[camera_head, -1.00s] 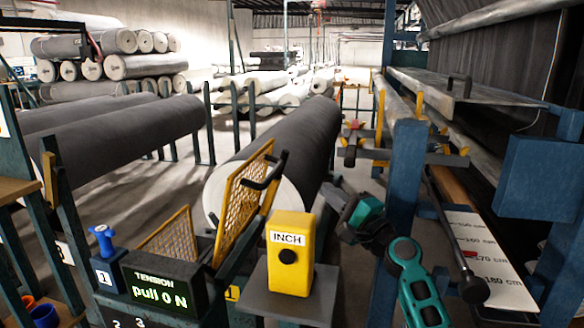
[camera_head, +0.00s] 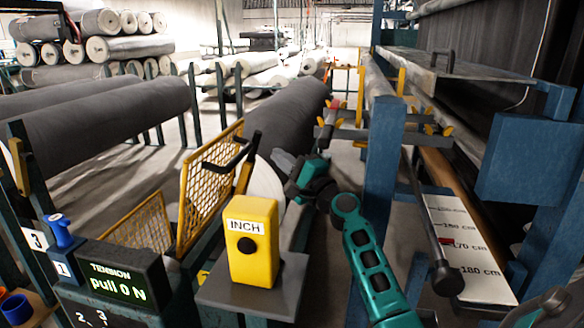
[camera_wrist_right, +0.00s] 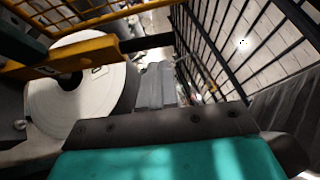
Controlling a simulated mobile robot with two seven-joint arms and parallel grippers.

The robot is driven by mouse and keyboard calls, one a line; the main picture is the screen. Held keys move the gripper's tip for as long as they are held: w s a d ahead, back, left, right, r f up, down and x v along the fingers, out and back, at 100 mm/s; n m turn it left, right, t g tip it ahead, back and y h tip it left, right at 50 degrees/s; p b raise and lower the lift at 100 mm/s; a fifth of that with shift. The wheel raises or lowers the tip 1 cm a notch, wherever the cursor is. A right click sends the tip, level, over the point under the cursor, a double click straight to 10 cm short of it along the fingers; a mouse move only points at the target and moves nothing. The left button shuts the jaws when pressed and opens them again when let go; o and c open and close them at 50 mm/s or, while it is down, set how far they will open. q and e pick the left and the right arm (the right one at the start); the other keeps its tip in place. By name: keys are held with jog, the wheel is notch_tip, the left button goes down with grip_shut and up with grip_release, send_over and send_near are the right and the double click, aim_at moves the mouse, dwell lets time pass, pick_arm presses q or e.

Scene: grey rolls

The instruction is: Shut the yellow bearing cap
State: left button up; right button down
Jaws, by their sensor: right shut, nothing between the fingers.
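A yellow bar with a black handle, which looks like the yellow bearing cap (camera_head: 243,178), stands raised at the near end of the dark roll (camera_head: 287,122), beside the yellow mesh guard (camera_head: 208,185). In the right wrist view the yellow bar (camera_wrist_right: 85,53) crosses above the roll's white end (camera_wrist_right: 75,100). My right gripper (camera_head: 283,163) is shut and empty, just right of the cap and in front of the roll. Its fingers (camera_wrist_right: 155,85) point past the roll's end in the wrist view, apart from the bar. My left gripper is out of view.
A yellow INCH box (camera_head: 253,260) stands on a grey shelf in front, and a tension display (camera_head: 122,282) is at lower left. A blue post (camera_head: 380,165) stands close to the right of my arm. Large rolls (camera_head: 110,115) lie at left.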

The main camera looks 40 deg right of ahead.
aim_at(256, 141)
jog(key=shift+x, duration=2.1)
jog(key=w+a+r, duration=0.1)
jog(key=w+a, duration=0.1)
jog(key=shift+w+a+r, duration=0.1)
jog(key=shift+w+r, duration=0.2)
jog(key=shift+r, duration=0.05)
jog(key=shift+s+f, duration=0.1)
